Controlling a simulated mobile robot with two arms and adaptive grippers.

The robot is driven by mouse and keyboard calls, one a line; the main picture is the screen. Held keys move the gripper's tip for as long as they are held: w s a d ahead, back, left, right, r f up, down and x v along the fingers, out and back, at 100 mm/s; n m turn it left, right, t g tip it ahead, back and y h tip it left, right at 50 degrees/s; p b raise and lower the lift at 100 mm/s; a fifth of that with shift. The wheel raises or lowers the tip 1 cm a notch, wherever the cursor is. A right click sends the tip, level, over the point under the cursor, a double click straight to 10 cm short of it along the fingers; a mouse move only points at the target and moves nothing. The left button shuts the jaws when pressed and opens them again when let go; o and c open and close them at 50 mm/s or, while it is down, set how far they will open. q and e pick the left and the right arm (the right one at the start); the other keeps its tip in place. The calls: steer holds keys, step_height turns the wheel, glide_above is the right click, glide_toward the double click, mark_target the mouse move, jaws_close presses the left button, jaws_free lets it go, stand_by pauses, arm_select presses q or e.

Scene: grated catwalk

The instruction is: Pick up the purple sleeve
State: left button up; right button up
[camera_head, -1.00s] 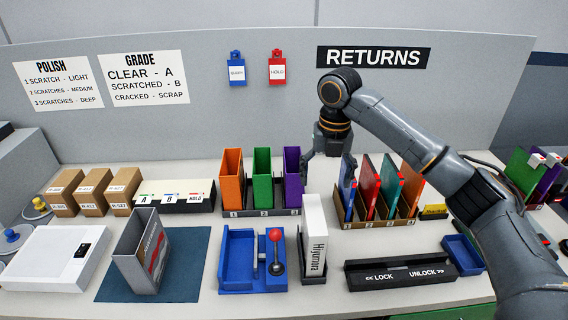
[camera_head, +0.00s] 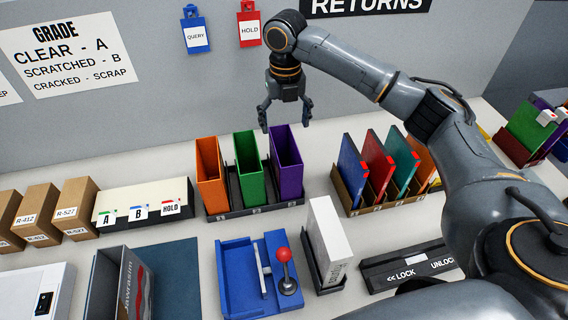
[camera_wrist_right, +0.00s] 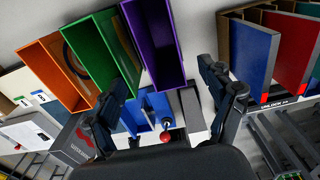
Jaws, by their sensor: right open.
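The purple sleeve (camera_head: 286,166) is an open-topped upright box. It stands at the right end of a dark rack (camera_head: 250,210), beside a green sleeve (camera_head: 249,166) and an orange sleeve (camera_head: 211,176). My right gripper (camera_head: 285,122) is open and empty, above the purple sleeve, with its fingers pointing down. In the right wrist view the purple sleeve (camera_wrist_right: 155,42) shows beyond the spread fingers (camera_wrist_right: 170,85), apart from them. My left gripper is not in view.
A rack of several coloured cases (camera_head: 375,170) stands to the right. In front are a blue tray with a red-knobbed lever (camera_head: 240,280) and a white box (camera_head: 328,235) in a dark stand. Cardboard boxes (camera_head: 40,210) and a card file (camera_head: 140,205) lie left. The back wall is close behind.

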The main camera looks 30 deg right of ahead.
step_height(320, 180, down, 9)
steer(key=p, duration=0.3)
steer(key=shift+w+d+r, duration=0.15)
steer(key=shift+w+r, duration=0.05)
steer(key=shift+w, duration=0.05)
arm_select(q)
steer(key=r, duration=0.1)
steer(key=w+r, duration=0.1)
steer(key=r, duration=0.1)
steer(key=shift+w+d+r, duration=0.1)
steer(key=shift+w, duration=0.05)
arm_select(e)
steer(key=c, duration=1.1)
